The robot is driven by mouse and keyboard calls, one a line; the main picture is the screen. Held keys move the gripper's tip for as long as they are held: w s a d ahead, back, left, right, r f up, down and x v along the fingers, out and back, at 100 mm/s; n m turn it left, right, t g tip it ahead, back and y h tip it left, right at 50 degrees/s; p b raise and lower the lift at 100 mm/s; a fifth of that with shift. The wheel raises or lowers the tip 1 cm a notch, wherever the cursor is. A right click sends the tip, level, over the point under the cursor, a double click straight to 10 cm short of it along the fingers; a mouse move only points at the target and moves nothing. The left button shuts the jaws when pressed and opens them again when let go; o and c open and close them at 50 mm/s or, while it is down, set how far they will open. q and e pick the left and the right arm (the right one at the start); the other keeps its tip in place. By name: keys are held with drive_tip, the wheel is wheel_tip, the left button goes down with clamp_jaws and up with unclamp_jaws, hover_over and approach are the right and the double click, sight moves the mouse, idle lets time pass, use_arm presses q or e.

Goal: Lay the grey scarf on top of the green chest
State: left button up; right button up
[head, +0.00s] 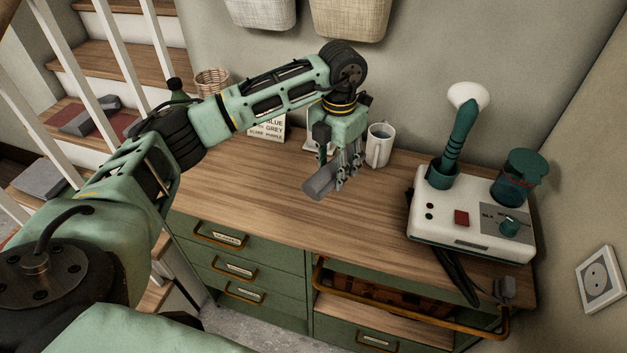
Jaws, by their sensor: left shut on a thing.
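The green chest (240,185) has a wooden top and green drawers with brass handles and labels. My left gripper (341,178) is above the middle of the top, pointing down. It is shut on a small grey rolled piece, which looks like the grey scarf (320,184). The scarf hangs tilted from the fingertips, just over the wood. I cannot tell whether its lower end touches the top. My right gripper is not in view.
A white device (470,222) with dark green parts and a cable stands at the top's right end. A white mug (379,146), a sign (267,127) and a wicker basket (212,82) stand along the back. Stairs and white railings are at left. The front middle is clear.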

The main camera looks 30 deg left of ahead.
use_arm(q)
drive_tip(key=p, duration=0.2)
approach(304, 199)
drive_tip(key=shift+w+d+f, duration=0.25)
drive_tip(key=shift+d+f, duration=0.1)
drive_tip(key=shift+d, duration=0.15)
drive_tip(key=shift+s+a+f, duration=0.25)
drive_tip(key=shift+a+f, duration=0.3)
drive_tip(key=shift+f, duration=0.35)
wheel_tip(304, 199, down, 3)
drive_tip(key=shift+f+p, duration=0.1)
drive_tip(key=shift+p, duration=0.65)
drive_tip(key=shift+f, duration=0.15)
drive_tip(key=o, duration=0.7)
drive_tip(key=shift+f, duration=0.15)
drive_tip(key=o, duration=0.5)
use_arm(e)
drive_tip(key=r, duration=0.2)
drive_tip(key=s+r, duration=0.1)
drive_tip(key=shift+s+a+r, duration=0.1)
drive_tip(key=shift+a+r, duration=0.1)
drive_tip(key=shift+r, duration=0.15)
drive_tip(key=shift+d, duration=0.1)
